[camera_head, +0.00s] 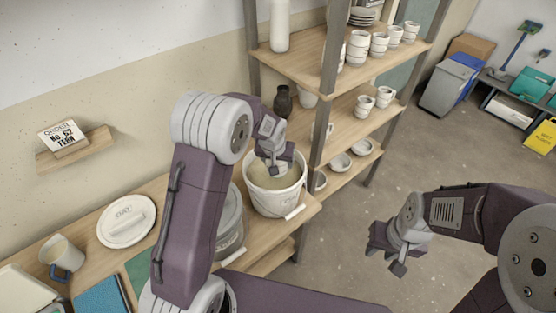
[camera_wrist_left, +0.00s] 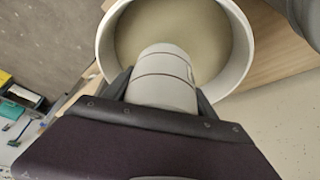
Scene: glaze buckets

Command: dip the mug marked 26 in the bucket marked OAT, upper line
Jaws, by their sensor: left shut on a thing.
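A white bucket (camera_head: 262,201) of tan glaze stands at the right end of the bench; its marking is not readable. My left gripper (camera_head: 273,160) is over the bucket's mouth. In the left wrist view, my left gripper (camera_wrist_left: 162,92) is shut on a pale grey mug (camera_wrist_left: 163,66) with two thin dark lines around it. The mug's far end overlaps the glaze (camera_wrist_left: 200,30) inside the bucket rim (camera_wrist_left: 246,45); I cannot tell whether it touches the glaze. No number shows on the mug. My right gripper (camera_head: 387,254) is empty, fingers apart, over the floor.
A grey bucket (camera_head: 229,228) stands left of the white one, partly behind my left arm. A shelf post (camera_head: 325,100) and shelves of pottery rise close behind the bucket.

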